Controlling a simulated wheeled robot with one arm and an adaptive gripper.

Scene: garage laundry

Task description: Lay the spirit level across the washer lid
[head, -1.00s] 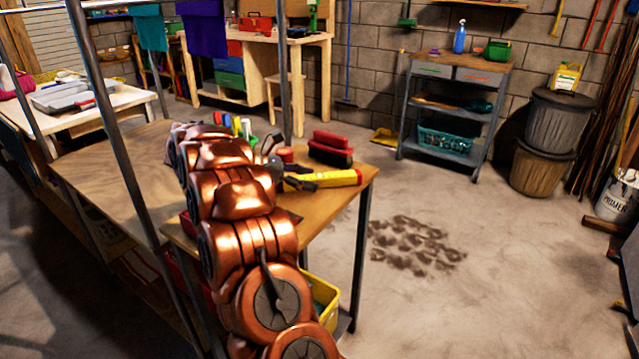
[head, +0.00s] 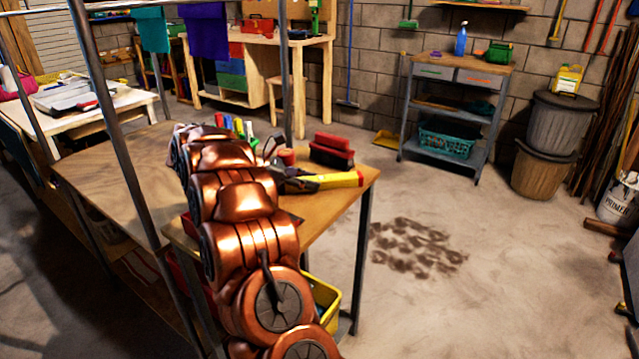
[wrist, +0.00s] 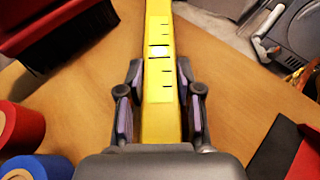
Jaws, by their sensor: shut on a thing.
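The yellow spirit level (head: 343,180) lies along the wooden bench top, near its right corner. In the wrist view the level (wrist: 159,28) runs straight out between the two fingers. My gripper (wrist: 159,72) is shut on it, with a finger against each long side; the gripper also shows in the head view (head: 300,183). The level looks to be at bench height; I cannot tell whether it still touches the wood. My copper arm hides part of the bench. I cannot make out a washer lid in either view.
A red brush (head: 332,150) lies close behind the level. Red and blue rolls (wrist: 20,128) are at the lower left of the wrist view. A yellow bin (head: 326,305) is under the bench (head: 340,205). A metal post (head: 118,130) stands left.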

